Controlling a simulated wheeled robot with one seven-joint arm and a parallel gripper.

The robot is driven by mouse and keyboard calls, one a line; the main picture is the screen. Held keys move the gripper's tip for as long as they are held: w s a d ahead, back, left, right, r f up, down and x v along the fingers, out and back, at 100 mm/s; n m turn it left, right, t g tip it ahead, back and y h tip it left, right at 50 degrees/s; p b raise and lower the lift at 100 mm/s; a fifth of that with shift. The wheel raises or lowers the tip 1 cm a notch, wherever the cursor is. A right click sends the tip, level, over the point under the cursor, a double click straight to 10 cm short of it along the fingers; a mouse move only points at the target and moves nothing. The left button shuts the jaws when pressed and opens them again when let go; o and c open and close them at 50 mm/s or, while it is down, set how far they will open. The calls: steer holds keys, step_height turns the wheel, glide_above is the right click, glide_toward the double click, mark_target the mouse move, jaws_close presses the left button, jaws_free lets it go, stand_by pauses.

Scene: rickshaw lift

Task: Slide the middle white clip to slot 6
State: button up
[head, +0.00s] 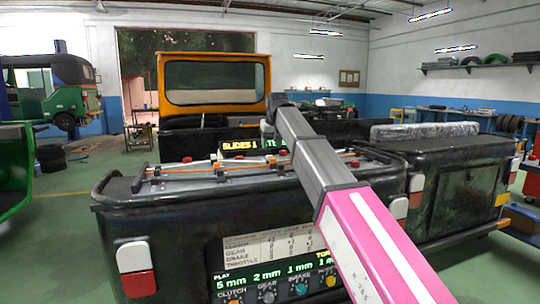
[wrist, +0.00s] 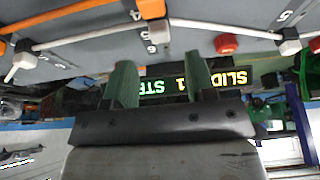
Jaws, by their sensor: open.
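The white clip (wrist: 159,32) sits on a thin white rod in the wrist view, beside the printed numbers 5 and 6; its exact slot is hard to tell. My gripper (wrist: 160,72) is open, its two green fingers apart and empty, with the clip just beyond and roughly between the fingertips. Another white clip (wrist: 289,43) sits to the right along the rod. In the head view, small clips show on the panel on the black box (head: 217,168), but the numbers are too small to read. My gripper is not clearly visible there.
An orange clip (wrist: 151,8) on an orange rod is close beside the white clip. A red knob (wrist: 226,43) stands to its right. A lit display (head: 240,146) reading "SLIDES 1" stands behind the panel. A lower display (head: 270,275) shows millimetre values.

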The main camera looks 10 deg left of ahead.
steer(key=x, duration=0.6)
jaws_close()
glide_above(262, 158)
steer(key=s+d, duration=0.1)
steer(key=s, duration=0.2)
steer(key=shift+w+d, duration=0.15)
steer(key=shift+w, duration=0.1)
steer(key=shift+r, duration=0.1)
jaws_free()
